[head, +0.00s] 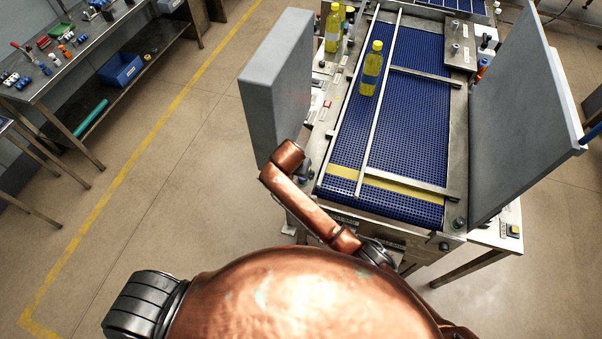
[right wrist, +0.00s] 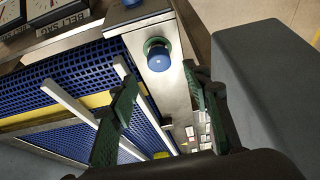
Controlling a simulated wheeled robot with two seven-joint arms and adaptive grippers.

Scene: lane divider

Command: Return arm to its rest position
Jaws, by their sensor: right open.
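My right gripper (right wrist: 158,78) is open in the right wrist view, with nothing between its green-padded fingers. A blue-capped knob (right wrist: 158,58) on the metal side frame shows beyond the fingertips. The lane divider, a long metal rail (head: 378,100), runs lengthwise over the blue conveyor belt (head: 410,140). Pale rails (right wrist: 70,93) over the belt also show in the right wrist view. In the head view a copper arm link of mine reaches to the conveyor's near left corner; no gripper is clearly visible there. My left gripper is not in view.
A yellow bottle (head: 371,70) stands on the belt, and another (head: 333,28) stands beyond it to the left. Grey panels (head: 278,85) and (head: 525,110) flank the conveyor. A workbench (head: 75,45) stands far left. The floor (head: 150,190) between is clear.

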